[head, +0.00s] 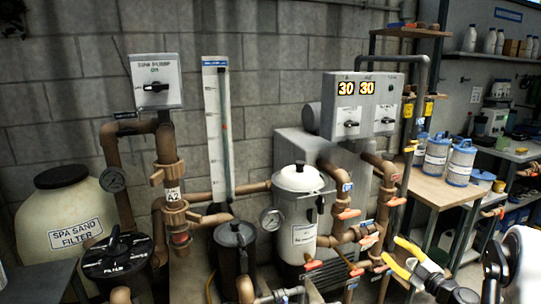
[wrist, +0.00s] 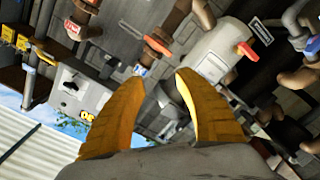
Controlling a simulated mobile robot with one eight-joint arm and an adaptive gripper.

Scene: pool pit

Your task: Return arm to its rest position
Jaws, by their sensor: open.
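My gripper (head: 408,259) shows at the lower right of the head view, with yellow fingers spread apart and nothing between them. In the wrist view my gripper (wrist: 157,80) has its two yellow fingers apart, with a clear gap between the tips. The wrist picture is tilted, with pipes and a grey tank beyond the fingers. In the head view the fingers appear in front of the space beside the wooden bench. Part of my white and black arm shows at the right edge.
A bench (head: 440,190) with blue-and-white canisters (head: 461,162) stands at right. A white-lidded tank (head: 297,220) and brown pipes with red-handled valves stand left of my gripper. A control box (head: 362,105) reads 30 and 30. A spa sand filter (head: 68,215) stands far left.

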